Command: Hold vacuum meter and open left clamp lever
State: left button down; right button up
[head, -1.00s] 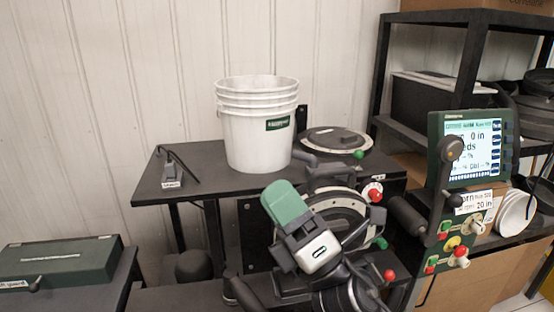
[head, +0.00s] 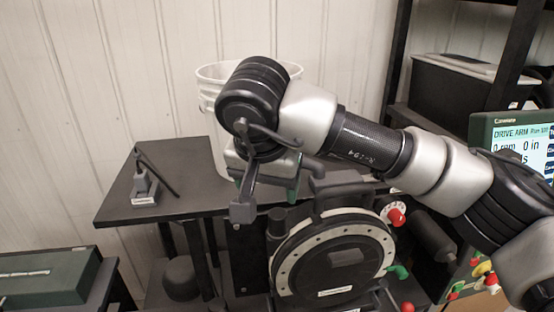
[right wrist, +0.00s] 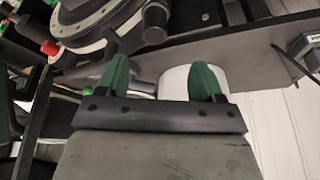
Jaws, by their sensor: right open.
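The round dark meter (head: 335,255), with a pale ring dotted with dark holes, stands upright on the dark stand in the head view. Part of it shows at the upper left of the right wrist view (right wrist: 85,25). My right gripper (head: 265,188) is above and left of the ring in the head view, in front of the white bucket. Its green fingers (right wrist: 162,75) are apart and empty in the right wrist view. A dark knob-like part (head: 276,222) sits at the meter's upper left; I cannot tell whether it is the left clamp lever. My left gripper is out of view.
A white bucket (head: 208,78) stands on the dark table (head: 120,205), partly hidden by my right arm. A small stand with a rod (head: 144,185) is at the table's left. A red knob (head: 397,217) and a display (head: 520,145) are on the right.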

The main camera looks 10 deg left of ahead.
aim_at(278, 213)
jog(key=f+p, duration=0.1)
jog(key=f, duration=0.2)
jog(key=shift+w+d+p, duration=0.15)
jog(key=shift+d+p, duration=0.2)
jog(key=x, duration=0.1)
jog(key=p+x, duration=0.1)
jog(key=x, duration=0.1)
jog(key=shift+w+f, duration=0.15)
jog(key=shift+w, duration=0.25)
jog(key=shift+x, duration=1.1)
jog(key=shift+d+f+p, duration=0.1)
jog(key=shift+f+p, duration=0.05)
jog(key=shift+p, duration=0.15)
jog(key=shift+f, duration=0.15)
jog(key=shift+w+f, duration=0.1)
jog(key=shift+w, duration=0.05)
jog(key=c, duration=0.4)
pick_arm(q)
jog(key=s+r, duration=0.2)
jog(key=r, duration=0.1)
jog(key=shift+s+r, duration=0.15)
pick_arm(e)
grip_shut()
